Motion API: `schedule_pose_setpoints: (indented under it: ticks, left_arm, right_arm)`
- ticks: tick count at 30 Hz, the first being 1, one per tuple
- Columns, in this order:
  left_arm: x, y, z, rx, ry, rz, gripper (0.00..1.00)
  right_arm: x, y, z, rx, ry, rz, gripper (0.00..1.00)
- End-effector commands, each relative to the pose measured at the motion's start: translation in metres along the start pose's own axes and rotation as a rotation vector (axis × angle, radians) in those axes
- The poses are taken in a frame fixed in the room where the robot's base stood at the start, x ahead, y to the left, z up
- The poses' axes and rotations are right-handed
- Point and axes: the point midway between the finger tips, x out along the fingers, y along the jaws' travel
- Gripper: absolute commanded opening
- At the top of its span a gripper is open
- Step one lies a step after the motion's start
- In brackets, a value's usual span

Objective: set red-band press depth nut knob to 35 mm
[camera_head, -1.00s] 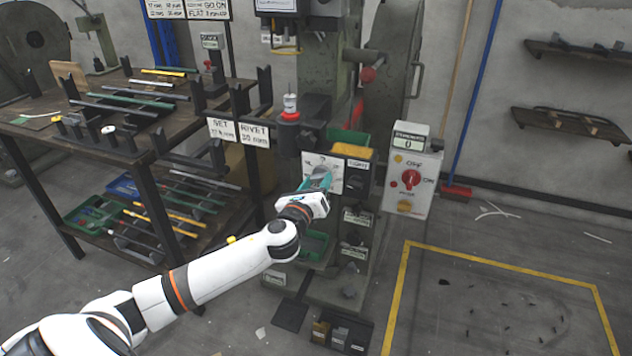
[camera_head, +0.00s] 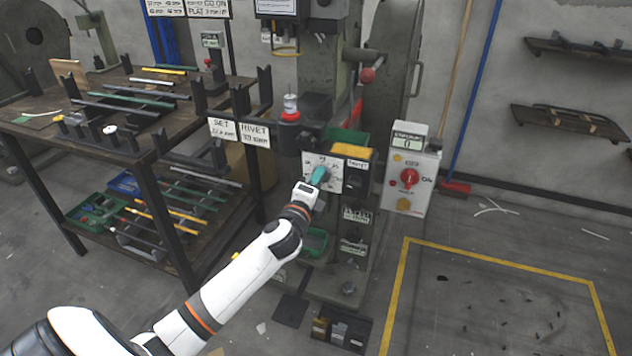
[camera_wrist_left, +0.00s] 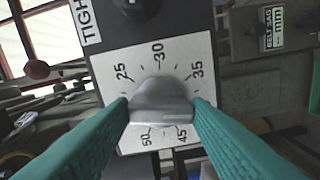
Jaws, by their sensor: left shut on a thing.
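The depth nut knob (camera_wrist_left: 160,101) is a grey knob with a raised grip, at the middle of a white dial plate on the press. In the left wrist view the dial plate (camera_wrist_left: 182,56) shows 25, 30 and 35 along the top and 50 and 45 below. Which number the knob points to is hard to tell. My left gripper (camera_wrist_left: 160,108) is shut on the knob, with one teal finger on each side. In the head view the left gripper (camera_head: 319,178) covers part of the dial plate (camera_head: 333,168). My right gripper is not in view.
A black panel marked "TIGHT" (camera_head: 357,176) adjoins the dial plate. A control box (camera_head: 405,182) with a red switch stands to the right. Green bins (camera_head: 312,242) sit below. A workbench (camera_head: 150,150) with rods is at left.

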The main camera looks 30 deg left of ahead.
Motion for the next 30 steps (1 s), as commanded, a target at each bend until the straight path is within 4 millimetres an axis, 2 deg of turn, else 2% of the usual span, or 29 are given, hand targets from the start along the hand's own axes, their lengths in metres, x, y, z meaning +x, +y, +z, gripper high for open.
schedule_pose_setpoints:
  ticks: [18,30]
  left_arm:
    - [-0.001,0.0,0.0,-0.541,0.001,-0.004,0.21]
    - [0.0,-0.002,0.0,-0.703,0.002,-0.004,0.21]
  right_arm:
    - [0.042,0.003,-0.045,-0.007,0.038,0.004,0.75]
    - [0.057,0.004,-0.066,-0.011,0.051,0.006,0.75]
